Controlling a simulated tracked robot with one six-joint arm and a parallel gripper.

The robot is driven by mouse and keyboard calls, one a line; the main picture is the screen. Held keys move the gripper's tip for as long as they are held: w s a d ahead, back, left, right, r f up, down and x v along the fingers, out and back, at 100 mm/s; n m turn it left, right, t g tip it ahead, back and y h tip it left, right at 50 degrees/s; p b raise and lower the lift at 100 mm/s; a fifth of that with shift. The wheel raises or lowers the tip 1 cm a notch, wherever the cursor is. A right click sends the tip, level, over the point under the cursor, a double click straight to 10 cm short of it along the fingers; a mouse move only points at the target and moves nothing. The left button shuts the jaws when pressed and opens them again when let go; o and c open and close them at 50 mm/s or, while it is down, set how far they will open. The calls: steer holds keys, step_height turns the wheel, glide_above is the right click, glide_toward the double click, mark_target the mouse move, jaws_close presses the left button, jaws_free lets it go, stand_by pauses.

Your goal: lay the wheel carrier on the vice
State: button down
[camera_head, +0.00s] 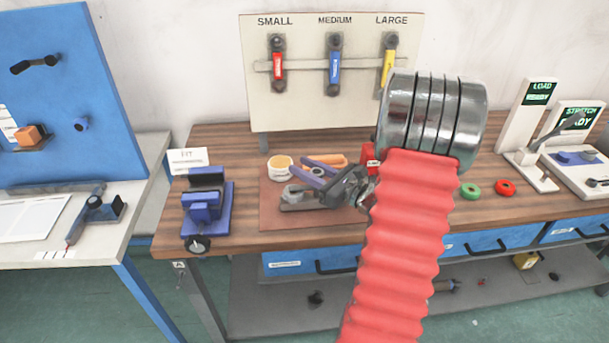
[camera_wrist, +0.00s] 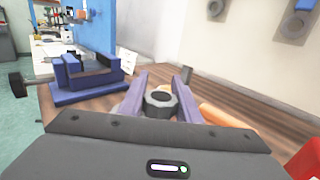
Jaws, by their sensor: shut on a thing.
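The wheel carrier (camera_head: 291,194) is a dark grey piece with a ring-shaped end, low over the brown mat on the bench. In the wrist view the ring of the wheel carrier (camera_wrist: 160,101) sits between the two purple fingers of my gripper (camera_wrist: 158,94), which is shut on it. My gripper (camera_head: 305,172) also shows in the head view, reaching left past the red arm sleeve. Whether the carrier touches the mat is unclear. The blue vice (camera_head: 207,208) stands at the bench's left end, left of my gripper. The vice (camera_wrist: 85,78) is at the left in the wrist view.
An orange handle (camera_head: 328,159) and a pale round tub (camera_head: 280,163) lie on the mat (camera_head: 268,212) beside my gripper. A small card (camera_head: 188,158) stands behind the vice. Green (camera_head: 470,191) and red (camera_head: 505,187) rings lie to the right. Bare wood separates mat and vice.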

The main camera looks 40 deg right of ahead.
step_height(320, 180, up, 9)
stand_by(0.5)
steer(key=shift+s+a, duration=0.1)
steer(key=shift+s, duration=0.05)
stand_by(0.5)
